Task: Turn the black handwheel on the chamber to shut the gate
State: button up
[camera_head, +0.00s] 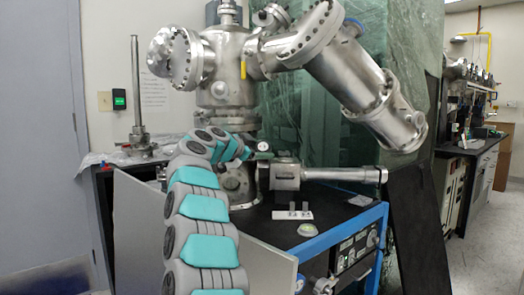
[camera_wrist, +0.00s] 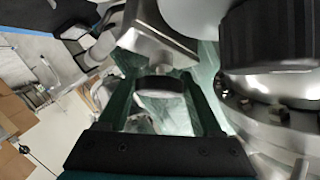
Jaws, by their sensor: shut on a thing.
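In the wrist view the two fingers of my gripper (camera_wrist: 158,76) stand on either side of a small black disc-shaped wheel (camera_wrist: 160,84), which I take as the handwheel. My gripper is shut on it. The wheel sits against a metal block (camera_wrist: 155,42). In the head view my arm reaches to the steel chamber (camera_head: 226,75), and its end hides the gripper and the handwheel. A metal gate valve body (camera_head: 285,173) with a long tube to its right stands beside the arm's end. The gate itself is not visible.
A large black ridged knob (camera_wrist: 268,35) and a round bolted flange (camera_wrist: 275,100) are close to the right finger. A small gauge (camera_head: 263,147) is close to my arm's end. An angled steel arm of the chamber (camera_head: 355,75) hangs over the blue-edged table (camera_head: 345,232).

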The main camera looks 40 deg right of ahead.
jog(key=shift+m+g+y, duration=0.3)
jog(key=shift+m+g, duration=0.1)
jog(key=shift+m, duration=0.2)
dwell(0.3)
jog(key=o, duration=1.4)
jog(key=shift+c, duration=0.2)
jog(key=shift+a, duration=0.1)
jog(key=v, duration=0.7)
jog(key=shift+a+b, duration=0.3)
jog(key=shift+s+r, duration=0.1)
